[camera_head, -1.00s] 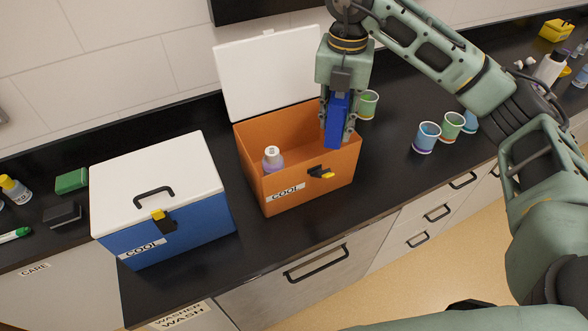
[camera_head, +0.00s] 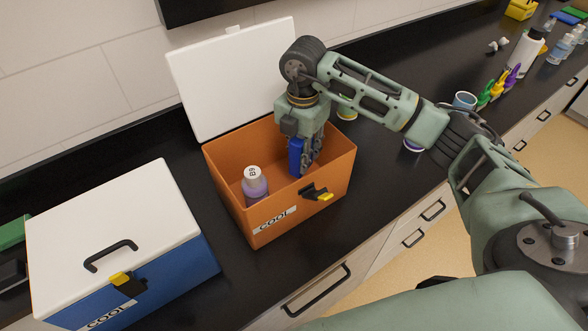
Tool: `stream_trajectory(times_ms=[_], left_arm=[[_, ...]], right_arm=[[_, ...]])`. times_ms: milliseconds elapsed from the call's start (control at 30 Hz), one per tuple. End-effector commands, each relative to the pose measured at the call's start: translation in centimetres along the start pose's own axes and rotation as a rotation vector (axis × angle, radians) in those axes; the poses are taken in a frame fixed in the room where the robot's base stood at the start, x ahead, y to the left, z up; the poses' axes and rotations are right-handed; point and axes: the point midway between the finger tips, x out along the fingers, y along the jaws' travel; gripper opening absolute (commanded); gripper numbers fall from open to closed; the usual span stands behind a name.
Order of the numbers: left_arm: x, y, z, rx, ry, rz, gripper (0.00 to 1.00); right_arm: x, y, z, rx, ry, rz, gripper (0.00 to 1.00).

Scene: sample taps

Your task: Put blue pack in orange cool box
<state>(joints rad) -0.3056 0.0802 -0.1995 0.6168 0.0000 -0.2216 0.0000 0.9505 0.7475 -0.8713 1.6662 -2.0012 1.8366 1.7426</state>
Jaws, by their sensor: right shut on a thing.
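The orange cool box (camera_head: 236,218) stands open on the dark counter, its white lid (camera_head: 238,78) tilted back against the wall side. A bottle with a white cap (camera_head: 254,184) stands inside at the left. My right gripper (camera_head: 303,170) points down into the right part of the box and is shut on the blue pack (camera_head: 296,157). The pack is upright and its lower part is below the rim level. I cannot tell whether it touches the box floor. My left gripper is not in view.
A blue cool box (camera_head: 190,269) with a closed white lid stands at the left. Cups, partly hidden by my right arm, and bottles (camera_head: 524,55) stand farther right on the counter (camera_head: 330,212). A drawer handle (camera_head: 322,296) juts out below the counter edge.

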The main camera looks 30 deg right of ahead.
Motion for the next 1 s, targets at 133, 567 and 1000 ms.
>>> stream_trajectory(times_ms=[133,567,1000], left_arm=[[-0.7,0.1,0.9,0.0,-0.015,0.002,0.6],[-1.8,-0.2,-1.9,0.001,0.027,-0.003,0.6],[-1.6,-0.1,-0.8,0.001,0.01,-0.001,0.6]], right_arm=[[1.4,0.0,0.0,0.0,0.001,0.001,0.0],[5.5,0.1,0.0,-0.002,-0.001,0.002,0.0],[5.8,0.0,0.0,-0.002,-0.001,0.001,0.42]])
